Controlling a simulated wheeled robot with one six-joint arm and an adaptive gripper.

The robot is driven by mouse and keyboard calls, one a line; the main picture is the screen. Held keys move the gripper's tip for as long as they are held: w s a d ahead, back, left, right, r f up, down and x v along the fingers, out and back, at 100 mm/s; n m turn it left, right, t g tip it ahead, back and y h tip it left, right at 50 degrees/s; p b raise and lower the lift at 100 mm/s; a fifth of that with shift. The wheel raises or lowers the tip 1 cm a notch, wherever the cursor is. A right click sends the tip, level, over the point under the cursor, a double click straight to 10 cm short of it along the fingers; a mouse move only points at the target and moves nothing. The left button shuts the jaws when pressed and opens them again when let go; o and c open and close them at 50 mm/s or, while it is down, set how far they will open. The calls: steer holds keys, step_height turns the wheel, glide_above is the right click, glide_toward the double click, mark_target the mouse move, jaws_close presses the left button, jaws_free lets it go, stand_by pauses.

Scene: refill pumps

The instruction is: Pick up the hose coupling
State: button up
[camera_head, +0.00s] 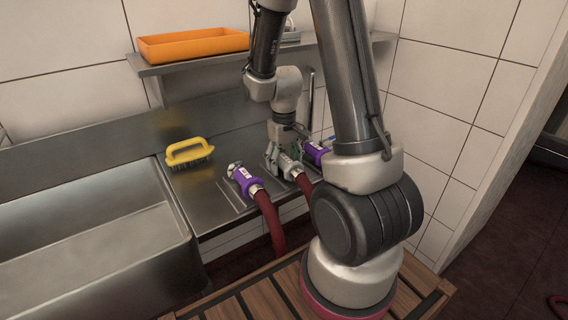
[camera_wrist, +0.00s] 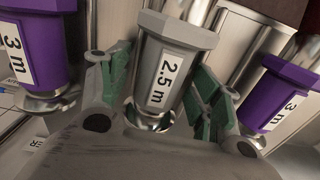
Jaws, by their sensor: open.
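A grey hose coupling (camera_wrist: 173,62) labelled "2.5 m" fills the middle of the wrist view, between the two green-padded fingers of my gripper (camera_wrist: 160,92). The fingers stand open on either side of it, and I cannot tell whether a pad touches it. In the head view the grey coupling (camera_head: 289,167) lies on the steel counter with my gripper (camera_head: 283,150) over it. A purple coupling (camera_head: 246,182) labelled "3 m" lies to its left, with a dark red hose. Another purple coupling (camera_head: 316,152) lies to its right, partly behind my arm.
A steel sink (camera_head: 90,245) takes up the left. A yellow brush (camera_head: 188,152) sits on the counter (camera_head: 195,190) behind it. An orange tray (camera_head: 193,45) stands on the wall shelf (camera_head: 150,69). The purple couplings flank my fingers closely.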

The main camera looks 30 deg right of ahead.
steer(key=shift+c, duration=0.5)
jaws_close()
steer(key=shift+r, duration=0.15)
